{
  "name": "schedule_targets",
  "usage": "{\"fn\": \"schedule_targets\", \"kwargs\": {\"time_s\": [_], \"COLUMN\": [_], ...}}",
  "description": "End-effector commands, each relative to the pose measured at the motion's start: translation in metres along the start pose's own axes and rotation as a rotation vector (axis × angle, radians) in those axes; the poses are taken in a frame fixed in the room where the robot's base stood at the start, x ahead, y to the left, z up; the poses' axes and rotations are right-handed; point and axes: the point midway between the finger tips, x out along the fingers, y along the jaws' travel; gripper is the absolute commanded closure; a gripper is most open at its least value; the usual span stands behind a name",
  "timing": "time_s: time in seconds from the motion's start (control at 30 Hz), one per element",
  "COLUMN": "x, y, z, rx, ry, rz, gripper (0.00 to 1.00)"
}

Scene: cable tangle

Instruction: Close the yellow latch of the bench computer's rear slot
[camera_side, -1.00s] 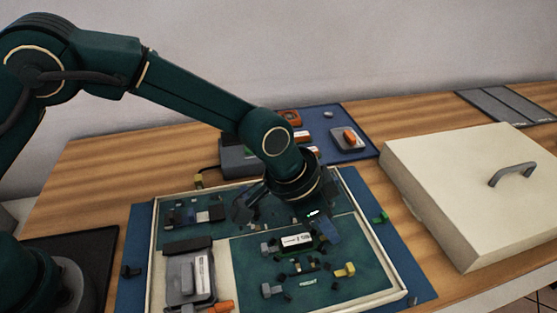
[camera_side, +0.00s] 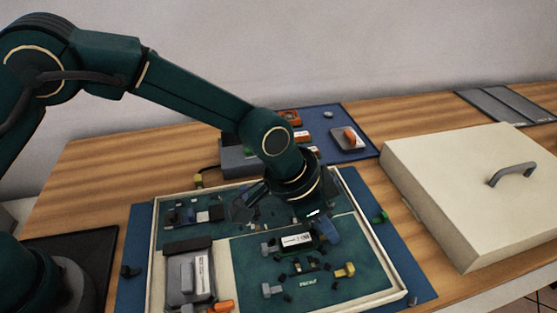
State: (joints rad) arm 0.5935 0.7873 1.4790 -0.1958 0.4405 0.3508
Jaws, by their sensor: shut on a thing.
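The bench computer is a shallow cream tray (camera_side: 153,262) with green boards. Its rear slot holds a dark module with a white label (camera_side: 296,240), with a grey latch (camera_side: 268,249) at its left end. My gripper (camera_side: 326,230) points down at the right end of this slot, with a blue-grey finger showing there. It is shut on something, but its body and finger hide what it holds. No yellow latch shows at the rear slot's right end. A yellow latch (camera_side: 345,270) is in plain view at the right end of the front slot, apart from my gripper.
A grey unit (camera_side: 187,279) and an orange part (camera_side: 221,306) are at the tray's left front. A large cream cover with a handle (camera_side: 470,190) lies to the right. A blue mat with parts (camera_side: 362,150) is behind. Bare wood shows left of the tray.

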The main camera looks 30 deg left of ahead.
Motion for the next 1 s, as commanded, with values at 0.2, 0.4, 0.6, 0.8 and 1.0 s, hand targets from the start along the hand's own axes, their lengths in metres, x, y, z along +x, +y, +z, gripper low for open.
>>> {"fn": "schedule_targets", "kwargs": {"time_s": [0.2, 0.4, 0.6, 0.8, 1.0], "x": [-0.0005, -0.0005, -0.0014, -0.0029, -0.0040], "y": [0.0000, 0.0000, 0.0000, 0.0000, 0.0000], "z": [-0.0008, -0.0009, 0.0009, 0.0033, 0.0056], "rx": [0.000, 0.000, 0.000, -0.001, -0.001], "ry": [0.003, 0.003, 0.002, 0.003, 0.004], "rz": [0.000, 0.000, 0.000, 0.000, 0.000], "gripper": [1.00, 1.00, 1.00, 1.00, 1.00]}}
